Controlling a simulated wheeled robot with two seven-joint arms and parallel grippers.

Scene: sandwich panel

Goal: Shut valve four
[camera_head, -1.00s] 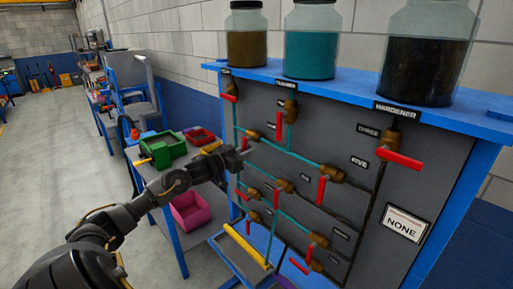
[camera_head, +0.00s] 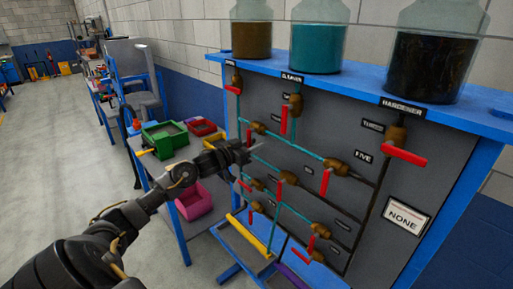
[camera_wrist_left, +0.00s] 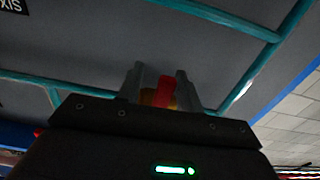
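The valve panel (camera_head: 345,205) carries several brown valves with red handles. Readable labels include THREE and FIVE; I see no readable FOUR label, so I cannot tell which valve is four. My left gripper (camera_head: 248,152) is in front of the panel's left part, below an upper-left valve (camera_head: 258,127), and hides part of the panel. In the left wrist view its fingers (camera_wrist_left: 160,88) stand apart, with a red handle (camera_wrist_left: 163,92) and a yellowish part showing between them. Gaps show on both sides of the handle; contact is not visible. My right gripper is not in view.
Three jars (camera_head: 317,45) stand on the panel's blue top shelf (camera_head: 350,85). A NONE sign (camera_head: 404,216) is at the right. Left of the panel, a bench holds a green bin (camera_head: 165,138) and a red bin (camera_head: 201,127); a pink bin (camera_head: 194,203) sits lower. Open floor lies further left.

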